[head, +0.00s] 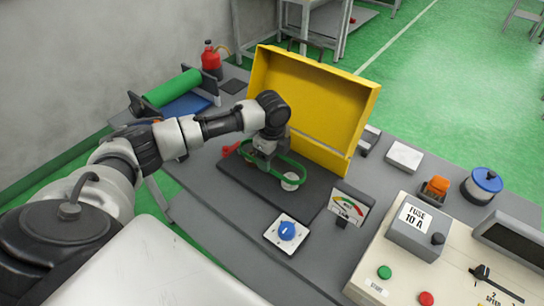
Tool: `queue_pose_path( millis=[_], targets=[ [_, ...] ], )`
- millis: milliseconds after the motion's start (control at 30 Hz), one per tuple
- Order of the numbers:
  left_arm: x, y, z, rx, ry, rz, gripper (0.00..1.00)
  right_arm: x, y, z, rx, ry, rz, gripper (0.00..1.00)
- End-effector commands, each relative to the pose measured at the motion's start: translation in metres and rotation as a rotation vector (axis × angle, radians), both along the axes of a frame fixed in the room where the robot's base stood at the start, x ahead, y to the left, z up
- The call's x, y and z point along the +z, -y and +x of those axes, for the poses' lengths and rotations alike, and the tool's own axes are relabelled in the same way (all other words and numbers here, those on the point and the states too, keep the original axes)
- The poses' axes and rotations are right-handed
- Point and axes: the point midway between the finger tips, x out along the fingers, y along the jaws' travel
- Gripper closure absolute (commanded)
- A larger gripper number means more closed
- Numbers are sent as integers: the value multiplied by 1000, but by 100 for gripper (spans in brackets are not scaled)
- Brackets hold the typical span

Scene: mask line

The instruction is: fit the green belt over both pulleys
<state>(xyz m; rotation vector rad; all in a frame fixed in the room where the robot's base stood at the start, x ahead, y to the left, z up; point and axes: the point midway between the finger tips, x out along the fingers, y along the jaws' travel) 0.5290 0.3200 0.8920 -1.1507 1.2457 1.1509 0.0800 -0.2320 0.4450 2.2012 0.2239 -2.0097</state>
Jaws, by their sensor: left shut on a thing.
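The green belt (294,163) is a loop at the dark base plate (252,193), in front of the yellow open panel. My left gripper (264,161) is shut on the belt and points down above the plate. A pale round pulley (290,182) shows at the right end of the belt loop. I cannot tell whether the belt sits around it or only above it. The other pulley is not clearly seen; my gripper and the belt cover that part. My right gripper is not in view.
The yellow panel (318,95) stands upright behind the plate. A red lever (231,150) is at the plate's left. A blue knob (287,230), a gauge (348,206) and a control console (405,262) lie in front and to the right. A green roller (173,88) is at back left.

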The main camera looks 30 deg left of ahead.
Motion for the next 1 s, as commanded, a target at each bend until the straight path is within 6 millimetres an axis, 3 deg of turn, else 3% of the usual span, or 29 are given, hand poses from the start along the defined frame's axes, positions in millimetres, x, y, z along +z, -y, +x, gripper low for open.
queue_pose_path(
  millis=[400,967,1000],
  targets=[
    [-30,0,0,0,1,1,56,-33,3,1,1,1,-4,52],
    [-39,0,0,0,0,0,56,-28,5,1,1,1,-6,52],
    [-39,0,0,0,0,0,27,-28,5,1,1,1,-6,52]
  ],
)
